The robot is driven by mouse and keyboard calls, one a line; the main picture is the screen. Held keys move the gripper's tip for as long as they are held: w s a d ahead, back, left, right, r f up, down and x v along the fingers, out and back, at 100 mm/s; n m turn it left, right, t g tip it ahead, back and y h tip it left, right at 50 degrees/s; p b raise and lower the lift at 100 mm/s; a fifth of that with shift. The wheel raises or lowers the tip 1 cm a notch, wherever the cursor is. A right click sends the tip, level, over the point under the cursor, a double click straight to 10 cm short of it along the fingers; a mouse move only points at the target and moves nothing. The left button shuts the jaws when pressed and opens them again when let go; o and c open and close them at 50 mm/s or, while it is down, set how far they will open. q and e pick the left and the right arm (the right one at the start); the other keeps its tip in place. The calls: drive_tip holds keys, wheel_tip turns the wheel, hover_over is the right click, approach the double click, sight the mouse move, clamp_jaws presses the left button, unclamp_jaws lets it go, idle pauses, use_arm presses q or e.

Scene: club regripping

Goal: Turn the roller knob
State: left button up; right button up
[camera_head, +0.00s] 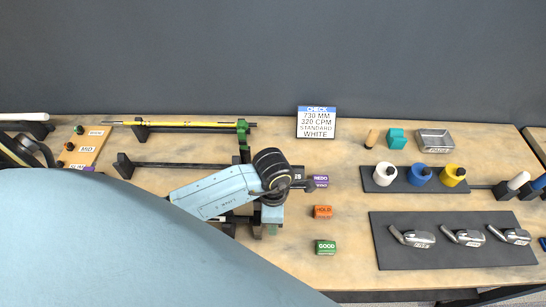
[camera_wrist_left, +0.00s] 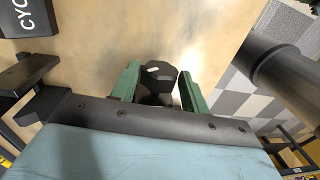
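My left arm reaches in from the left in the head view, with its gripper (camera_head: 271,222) low over the club rig left of the table's middle. In the left wrist view, the two green fingers of my left gripper (camera_wrist_left: 160,80) stand on either side of a black faceted knob (camera_wrist_left: 158,70). The fingers are close to its sides. I cannot tell whether they touch it. In the head view the knob is hidden by my wrist. My right gripper is in neither view.
A dark shaft (camera_head: 180,164) runs behind my arm. A yellow shaft (camera_head: 185,124) lies at the back. GOOD (camera_head: 325,247) and HOLD (camera_head: 323,212) blocks stand to the right. A dark mat (camera_head: 400,258) bears club heads. A CYC-labelled dark box (camera_wrist_left: 14,18) shows in the wrist view.

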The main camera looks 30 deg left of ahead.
use_arm(q)
drive_tip(key=c, duration=0.6)
drive_tip(key=shift+t+y, duration=0.3)
drive_tip(key=shift+s+t+b, duration=0.1)
drive_tip(key=shift+t+b, duration=0.2)
drive_tip(key=shift+t, duration=0.1)
drive_tip(key=shift+f+t+y+b, duration=0.15)
drive_tip(key=shift+t+y+b, duration=0.35)
drive_tip(key=shift+b, duration=0.1)
drive_tip(key=t+b, duration=0.1)
drive_tip(key=b, duration=0.3)
drive_tip(key=t+y+b, duration=0.1)
drive_tip(key=b, duration=0.3)
drive_tip(key=t+y+b, duration=0.1)
drive_tip(key=b, duration=0.3)
drive_tip(key=shift+s+d+f+t, duration=0.15)
drive_tip(key=shift+s+d+t, duration=0.1)
drive_tip(key=shift+t, duration=0.05)
drive_tip(key=shift+s+t+y+b, duration=0.1)
drive_tip(key=shift+t+y+b, duration=0.25)
drive_tip(key=shift+b, duration=0.9)
drive_tip(key=shift+r, duration=0.2)
